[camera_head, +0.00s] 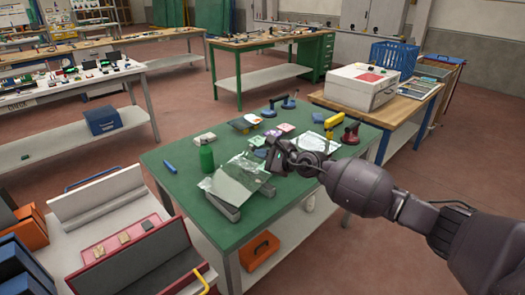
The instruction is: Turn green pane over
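A glassy pane with a pale green-grey look (233,190) lies on the green-topped table (175,205), at its near middle. It seems to rest on grey bars (223,207), and its far part looks crinkled or reflective. My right gripper (271,160) is over the table, at the pane's far right edge. It hides what lies behind it. I cannot tell whether it touches the pane or whether its fingers are open. My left gripper is not in view.
Red-handled suction cups (350,133), a yellow-handled tool (332,122) and a clear sheet (313,143) lie at the table's far right.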

